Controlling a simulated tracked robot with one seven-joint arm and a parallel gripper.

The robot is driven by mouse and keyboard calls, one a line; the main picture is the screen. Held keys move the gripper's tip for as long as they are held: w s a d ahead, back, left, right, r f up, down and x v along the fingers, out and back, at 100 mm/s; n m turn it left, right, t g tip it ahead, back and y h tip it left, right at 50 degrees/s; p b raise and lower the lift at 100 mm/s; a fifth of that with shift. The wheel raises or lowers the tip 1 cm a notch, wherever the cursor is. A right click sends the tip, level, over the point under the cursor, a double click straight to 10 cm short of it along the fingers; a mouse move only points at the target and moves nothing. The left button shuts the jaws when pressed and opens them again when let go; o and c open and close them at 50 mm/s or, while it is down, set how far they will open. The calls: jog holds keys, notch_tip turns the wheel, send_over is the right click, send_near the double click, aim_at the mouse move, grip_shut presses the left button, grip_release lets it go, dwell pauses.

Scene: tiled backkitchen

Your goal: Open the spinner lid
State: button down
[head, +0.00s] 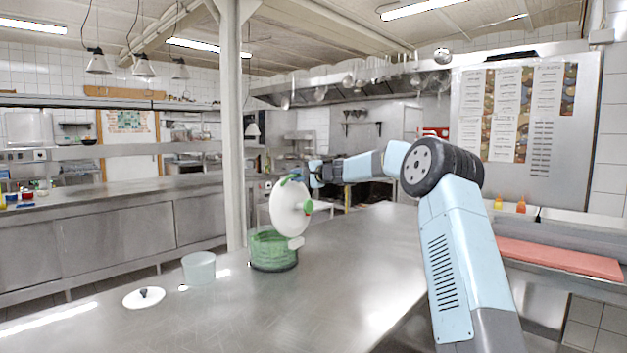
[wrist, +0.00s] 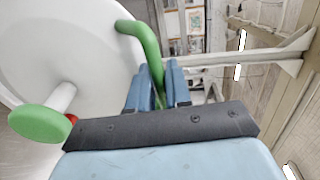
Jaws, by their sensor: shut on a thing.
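The salad spinner bowl (head: 272,252) is green and see-through and stands on the steel table. Its round white lid (head: 289,208) is tipped up nearly vertical above the bowl, at the bowl's right and back side. In the wrist view the lid (wrist: 75,45) fills the left, with a green knob (wrist: 40,122) on a white stem. My gripper (wrist: 158,90) is shut on a green handle (wrist: 140,38) at the lid's edge. In the head view my gripper (head: 300,177) is at the lid's top. Whether the lid's lower edge touches the bowl is unclear.
A pale translucent container (head: 199,268) stands left of the bowl. A flat white lid with a dark knob (head: 144,297) lies in front of it. The steel table (head: 330,275) is clear to the right. A white post (head: 233,130) rises behind.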

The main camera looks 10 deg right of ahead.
jog(key=shift+a+f, duration=0.35)
jog(key=shift+a, duration=0.2)
jog(key=shift+d, duration=0.25)
jog(key=c, duration=1.3)
grip_release()
jog(key=shift+d, duration=0.2)
jog(key=shift+o, duration=0.2)
jog(key=shift+d+r, duration=0.1)
jog(key=shift+r, duration=0.05)
jog(key=shift+d, duration=0.1)
jog(key=shift+s+d+r, duration=0.15)
jog(key=shift+s+d, duration=0.05)
jog(key=v, duration=1.2)
jog(key=shift+s+d, duration=0.25)
jog(key=shift+s, duration=0.05)
jog(key=shift+s+d+r, duration=0.1)
jog(key=shift+d, duration=0.05)
